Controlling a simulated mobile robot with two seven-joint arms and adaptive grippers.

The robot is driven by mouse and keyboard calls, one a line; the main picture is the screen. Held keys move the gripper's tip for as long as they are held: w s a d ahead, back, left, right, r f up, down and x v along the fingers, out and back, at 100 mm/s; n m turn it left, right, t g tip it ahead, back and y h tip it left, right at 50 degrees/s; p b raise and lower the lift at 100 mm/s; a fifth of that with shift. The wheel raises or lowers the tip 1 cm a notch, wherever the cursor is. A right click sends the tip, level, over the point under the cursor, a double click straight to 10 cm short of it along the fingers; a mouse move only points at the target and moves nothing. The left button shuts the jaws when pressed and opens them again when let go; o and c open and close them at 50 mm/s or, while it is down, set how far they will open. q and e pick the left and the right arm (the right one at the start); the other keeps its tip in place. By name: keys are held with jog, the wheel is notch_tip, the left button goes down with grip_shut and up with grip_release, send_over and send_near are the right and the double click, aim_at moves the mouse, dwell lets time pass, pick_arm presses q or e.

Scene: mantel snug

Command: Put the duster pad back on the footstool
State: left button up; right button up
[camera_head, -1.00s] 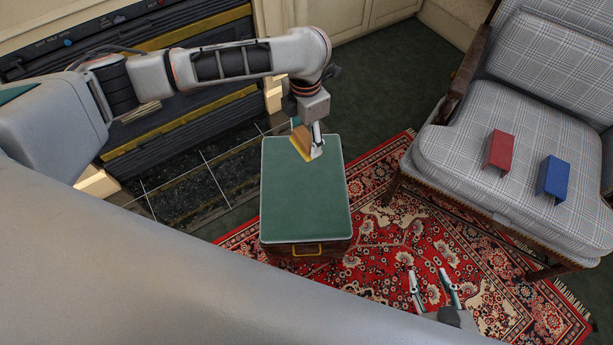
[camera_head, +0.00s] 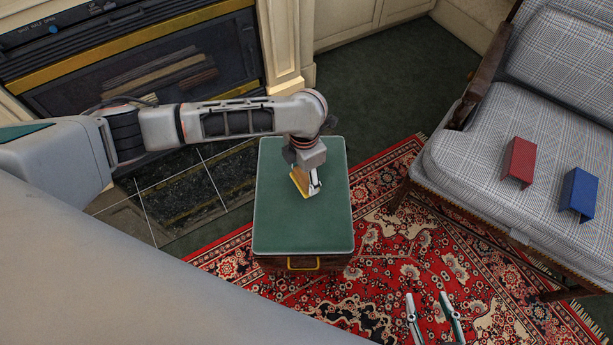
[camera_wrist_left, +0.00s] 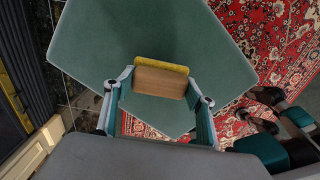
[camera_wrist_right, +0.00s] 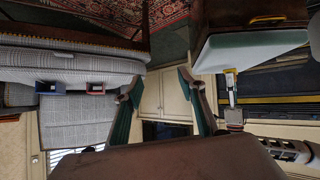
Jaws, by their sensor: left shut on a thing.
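The duster pad (camera_head: 299,183) is a small block with a wooden back and a yellow edge. My left gripper (camera_head: 311,187) is shut on it, over the far half of the footstool's green top. In the left wrist view the pad (camera_wrist_left: 160,80) sits between the two fingers (camera_wrist_left: 160,92). The footstool (camera_head: 300,228) is a box with a green padded top and a brass handle; its top also fills the left wrist view (camera_wrist_left: 120,35). I cannot tell whether the pad touches the top. My right gripper (camera_head: 430,308) is open and empty, above the rug at the bottom.
A plaid armchair (camera_head: 480,135) stands at the right with a red block (camera_head: 519,160) and a blue block (camera_head: 579,192) on its seat. A fireplace (camera_head: 130,60) is at the upper left. A red patterned rug (camera_head: 390,260) lies under the footstool.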

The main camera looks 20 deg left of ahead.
pick_arm(q)
jog(key=shift+f, duration=1.25)
jog(key=o, duration=1.1)
pick_arm(e)
jog(key=shift+w+a+r, duration=0.5)
jog(key=shift+a+r, duration=0.15)
jog(key=shift+a, duration=0.1)
